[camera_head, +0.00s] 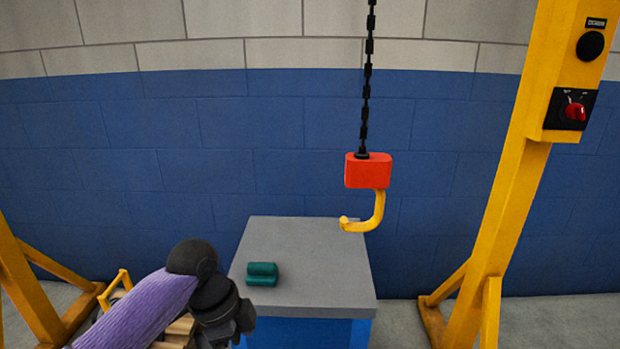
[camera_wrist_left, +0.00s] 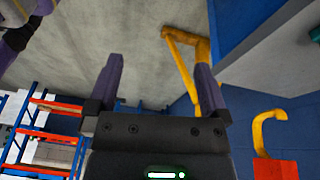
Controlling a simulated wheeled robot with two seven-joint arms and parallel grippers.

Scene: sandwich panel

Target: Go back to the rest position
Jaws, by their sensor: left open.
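My left arm comes in from the lower left in the head view, with a purple sleeve-like link and a dark wrist. My left gripper (camera_head: 235,325) is at the front left corner of a grey-topped blue cabinet (camera_head: 310,240); its fingers are hard to make out there. In the left wrist view my left gripper (camera_wrist_left: 158,85) shows two purple fingers wide apart with nothing between them. My right gripper is not in view.
A green object (camera_head: 262,274) lies on the cabinet top. A yellow hook (camera_head: 372,215) under a red block (camera_head: 368,171) hangs on a chain above its right side. A yellow post (camera_head: 500,200) with a red switch (camera_head: 575,111) stands right. A wooden load (camera_head: 175,332) is lower left.

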